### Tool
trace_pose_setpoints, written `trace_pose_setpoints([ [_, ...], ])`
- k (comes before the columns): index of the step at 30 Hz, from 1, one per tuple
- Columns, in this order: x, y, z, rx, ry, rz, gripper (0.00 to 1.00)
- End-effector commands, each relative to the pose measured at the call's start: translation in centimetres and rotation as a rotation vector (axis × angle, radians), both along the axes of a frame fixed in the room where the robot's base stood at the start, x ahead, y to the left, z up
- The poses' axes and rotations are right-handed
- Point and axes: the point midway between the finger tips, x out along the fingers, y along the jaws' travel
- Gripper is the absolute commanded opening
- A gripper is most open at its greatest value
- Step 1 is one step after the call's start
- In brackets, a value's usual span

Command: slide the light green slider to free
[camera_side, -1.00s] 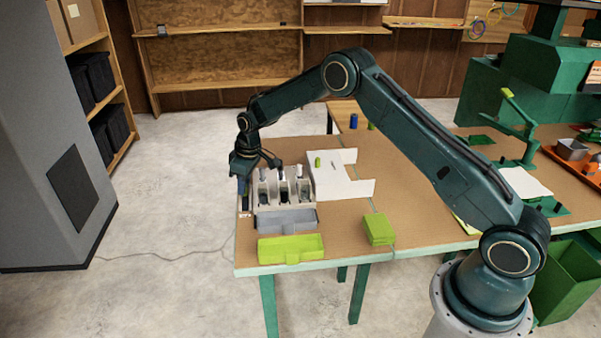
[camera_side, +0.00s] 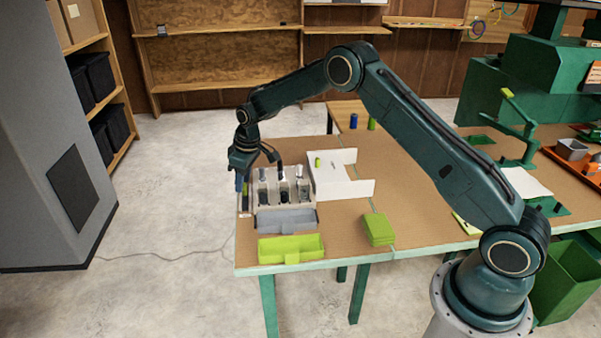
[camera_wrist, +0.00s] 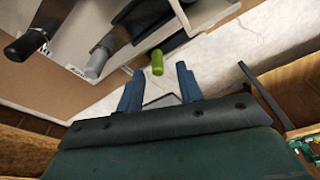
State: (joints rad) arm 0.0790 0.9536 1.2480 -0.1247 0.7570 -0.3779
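A light green knob (camera_wrist: 157,62), which looks like the light green slider, stands beyond and between my fingertips in the wrist view. It sits by a dark track (camera_wrist: 147,14). My gripper (camera_wrist: 158,88) is open, its two blue fingers apart, with a gap between them and the knob. In the side view my gripper (camera_side: 240,184) points down over a narrow strip (camera_side: 245,206) at the table's left edge, beside the grey holder. The slider is largely hidden there. A small white label (camera_wrist: 78,71) shows in the wrist view; its text is unreadable.
A grey knob (camera_wrist: 97,62) and a black knob (camera_wrist: 25,45) stand left of the green one. A holder with several slots (camera_side: 285,190) is right of my gripper. A grey bin (camera_side: 286,220) and a green bin (camera_side: 290,248) sit in front of it.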

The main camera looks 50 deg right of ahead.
Motion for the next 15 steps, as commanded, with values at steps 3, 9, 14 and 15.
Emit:
trace_pose_setpoints([
  [3, 0.0, 0.0, 1.1, 0.0, -0.001, 0.0, 0.36],
  [9, 0.0, 0.0, 2.8, 0.0, -0.002, 0.0, 0.36],
  [14, 0.0, 0.0, 3.9, -0.001, -0.001, 0.0, 0.36],
  [15, 0.0, 0.0, 4.0, -0.001, -0.001, 0.0, 0.36],
])
